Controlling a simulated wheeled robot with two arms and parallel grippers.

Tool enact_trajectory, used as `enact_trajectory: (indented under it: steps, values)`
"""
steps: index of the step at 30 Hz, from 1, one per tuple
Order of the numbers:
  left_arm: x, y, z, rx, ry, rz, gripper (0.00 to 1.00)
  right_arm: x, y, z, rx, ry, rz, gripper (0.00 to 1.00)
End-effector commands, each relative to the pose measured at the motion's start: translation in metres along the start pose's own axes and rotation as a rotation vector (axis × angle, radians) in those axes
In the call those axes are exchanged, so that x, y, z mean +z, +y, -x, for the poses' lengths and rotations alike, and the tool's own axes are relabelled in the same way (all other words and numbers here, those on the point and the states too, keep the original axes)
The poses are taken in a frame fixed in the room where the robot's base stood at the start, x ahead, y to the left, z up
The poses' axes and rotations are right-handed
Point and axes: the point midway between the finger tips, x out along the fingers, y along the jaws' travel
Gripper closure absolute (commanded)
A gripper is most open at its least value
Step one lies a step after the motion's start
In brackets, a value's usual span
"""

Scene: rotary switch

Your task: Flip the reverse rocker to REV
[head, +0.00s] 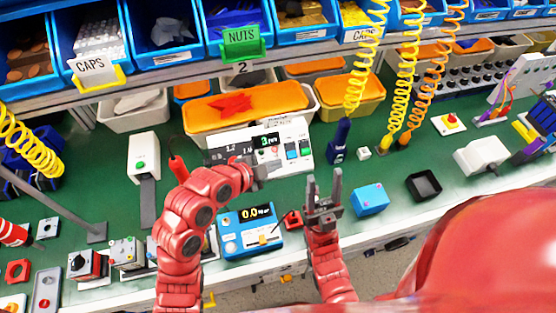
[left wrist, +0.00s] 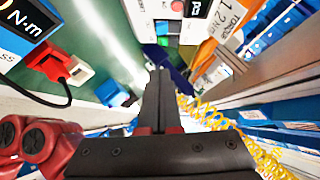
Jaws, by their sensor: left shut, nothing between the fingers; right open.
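A white control unit (head: 272,143) with a lit display stands on the green bench in the middle of the head view. Two small rocker switches (head: 298,150) are on its right half; their labels and positions are too small to read. My left gripper (head: 268,171) is just in front of the unit, below and left of the rockers, partly overlapping its front edge. In the left wrist view its fingers (left wrist: 160,80) are together and empty, with part of a white panel (left wrist: 185,10) beyond. My right gripper (head: 322,193) is open and empty, right of and nearer than the unit.
A blue meter (head: 250,232) reading 0.0 sits in front of my left gripper. A dark blue tool (head: 340,138) hangs on a yellow coil beside the unit. Bins line the shelf behind.

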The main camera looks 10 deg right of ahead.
Motion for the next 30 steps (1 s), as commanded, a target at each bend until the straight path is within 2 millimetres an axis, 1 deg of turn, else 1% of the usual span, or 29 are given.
enact_trajectory:
  steps: [1, 15, 19, 24, 30]
  values:
    - [-0.003, -0.001, -0.006, 0.003, 0.001, -0.002, 1.0, -0.001, 0.0, -0.006, 0.0, 0.0, 0.0, 0.5]
    - [-0.003, -0.002, -0.085, 0.002, -0.002, -0.001, 1.0, -0.006, 0.002, -0.036, 0.0, 0.0, 0.0, 0.5]
    - [0.011, -0.002, -0.096, 0.001, -0.004, 0.001, 1.0, -0.007, 0.002, -0.043, 0.0, 0.0, 0.0, 0.5]
    - [0.022, -0.001, -0.107, 0.001, -0.002, 0.001, 1.0, -0.008, 0.002, -0.048, 0.0, 0.0, 0.0, 0.5]
    - [0.028, -0.002, -0.112, -0.005, -0.001, -0.001, 1.0, -0.008, 0.003, -0.05, 0.0, 0.0, 0.0, 0.5]
